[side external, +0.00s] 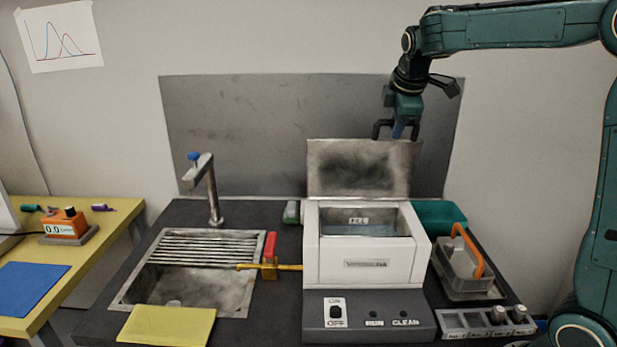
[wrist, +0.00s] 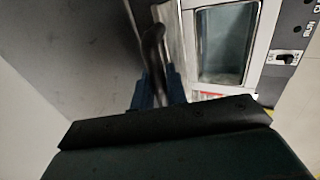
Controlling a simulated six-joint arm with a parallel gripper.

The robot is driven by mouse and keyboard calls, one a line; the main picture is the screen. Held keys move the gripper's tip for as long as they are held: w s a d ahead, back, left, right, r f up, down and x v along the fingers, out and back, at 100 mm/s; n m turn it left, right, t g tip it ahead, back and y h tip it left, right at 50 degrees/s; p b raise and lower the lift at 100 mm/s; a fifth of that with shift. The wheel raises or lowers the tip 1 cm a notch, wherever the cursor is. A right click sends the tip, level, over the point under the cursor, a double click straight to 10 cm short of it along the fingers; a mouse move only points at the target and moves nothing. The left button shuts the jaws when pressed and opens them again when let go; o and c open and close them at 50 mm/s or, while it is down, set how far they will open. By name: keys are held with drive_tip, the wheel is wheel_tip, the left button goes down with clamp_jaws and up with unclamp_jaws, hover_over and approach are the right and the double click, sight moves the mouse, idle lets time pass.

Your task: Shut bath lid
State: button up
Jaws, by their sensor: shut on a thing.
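The bath lid (side external: 360,168) is a stained grey metal plate standing upright at the back of the white bath (side external: 365,262). The bath's opening is uncovered and shows bluish liquid inside. A dark handle (side external: 377,129) rises from the lid's top edge, toward its right end. My gripper (side external: 398,130) is above the lid, its blue fingers shut on this handle. In the wrist view the fingers (wrist: 158,92) close around the dark handle (wrist: 153,45), with the lid (wrist: 171,32) just right of it. The open bath (wrist: 228,45) lies further right. My wrist hides the lower part of that view.
A sink (side external: 190,290) with a tap (side external: 208,185) is left of the bath. A grey panel (side external: 250,130) rises behind. The space above the bath is clear.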

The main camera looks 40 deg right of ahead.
drive_tip(key=shift+s+a+f, duration=0.25)
drive_tip(key=shift+s+a, duration=0.3)
drive_tip(key=shift+s+a+f, duration=0.2)
drive_tip(key=shift+s+a, duration=0.3)
drive_tip(key=shift+s, duration=0.1)
drive_tip(key=shift+s+a+f, duration=0.8)
drive_tip(key=shift+s+a, duration=0.15)
drive_tip(key=shift+a, duration=0.1)
drive_tip(key=shift+s+a+f, duration=1)
drive_tip(key=shift+s, duration=0.05)
drive_tip(key=shift+f, duration=0.1)
